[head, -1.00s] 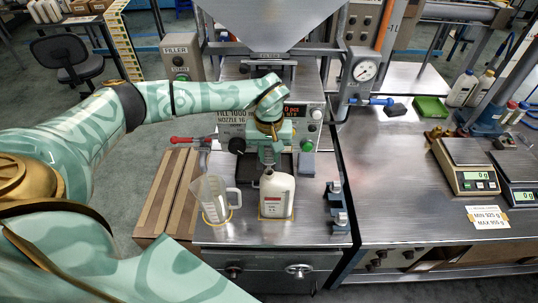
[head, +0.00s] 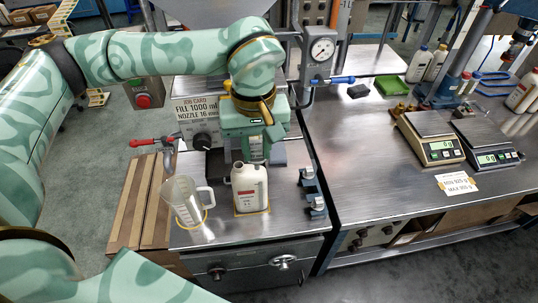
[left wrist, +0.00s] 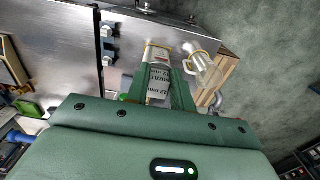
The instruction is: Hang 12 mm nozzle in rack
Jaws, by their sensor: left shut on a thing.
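My left gripper (head: 254,158) points down in front of the filler, just behind the white bottle (head: 250,188) in the head view. In the left wrist view its two green fingers (left wrist: 165,85) are shut on a piece with a white label (left wrist: 159,80). The label reads upside down, apparently as a 12 mm nozzle; the piece's body is mostly hidden. Two blue-grey brackets (head: 312,190) stand at the bench's right edge and also show in the left wrist view (left wrist: 108,42). I cannot tell whether they are the rack. My right gripper is not in view.
A clear measuring jug (head: 186,201) stands left of the bottle. A red-handled lever (head: 155,141) sticks out left of the filler. A job card (head: 195,108) reads 1000 ml, nozzle 16 mm. A pressure gauge (head: 322,49) stands behind. The right bench (head: 375,185) has clear room before the scales (head: 430,137).

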